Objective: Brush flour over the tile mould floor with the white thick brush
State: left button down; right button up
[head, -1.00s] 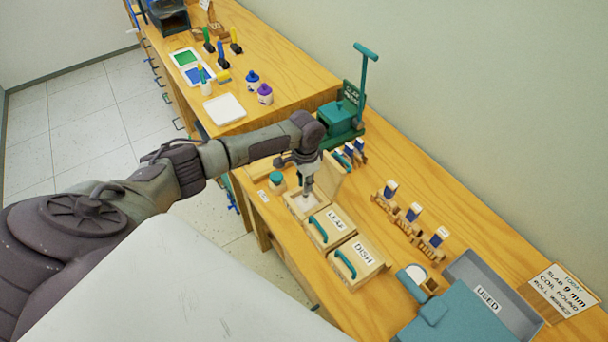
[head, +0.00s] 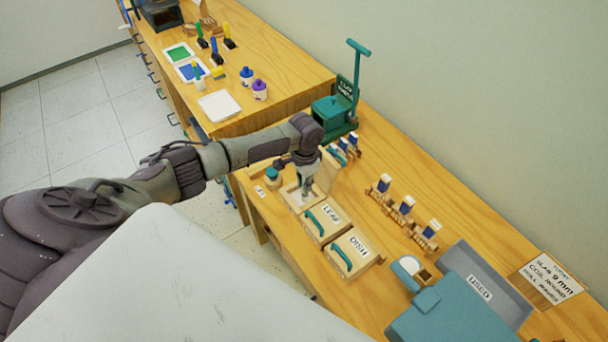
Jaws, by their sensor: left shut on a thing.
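The tile mould (head: 289,194) is an open wooden box on the workbench, left of the boxes labelled LEAF and DISH. Its lid (head: 327,172) stands raised behind it, partly covered by my arm. A pale floor shows in the mould, partly hidden. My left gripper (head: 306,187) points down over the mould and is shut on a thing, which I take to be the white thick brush. The brush is too small and hidden to make out, and I cannot tell whether it touches the floor. My right gripper is out of view.
The LEAF box (head: 315,232) and DISH box (head: 343,262) stand shut beside the mould. A teal-lidded jar (head: 272,175) stands close on the left. A teal press (head: 333,112), wooden stamp racks (head: 405,220) and a grey USED tray (head: 510,304) stand around.

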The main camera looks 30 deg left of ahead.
pick_arm(q)
jog(key=shift+a, duration=0.1)
jog(key=shift+w+a, duration=0.25)
jog(key=shift+a, duration=0.2)
jog(key=shift+a, duration=0.15)
jog(key=shift+w+a, duration=0.2)
jog(key=shift+a, duration=0.1)
jog(key=shift+a, duration=0.15)
jog(key=shift+w+a, duration=0.15)
jog(key=shift+a, duration=0.15)
dwell(0.3)
jog(key=shift+s+d+p, duration=0.25)
jog(key=shift+d+p, duration=0.1)
jog(key=shift+d, duration=0.2)
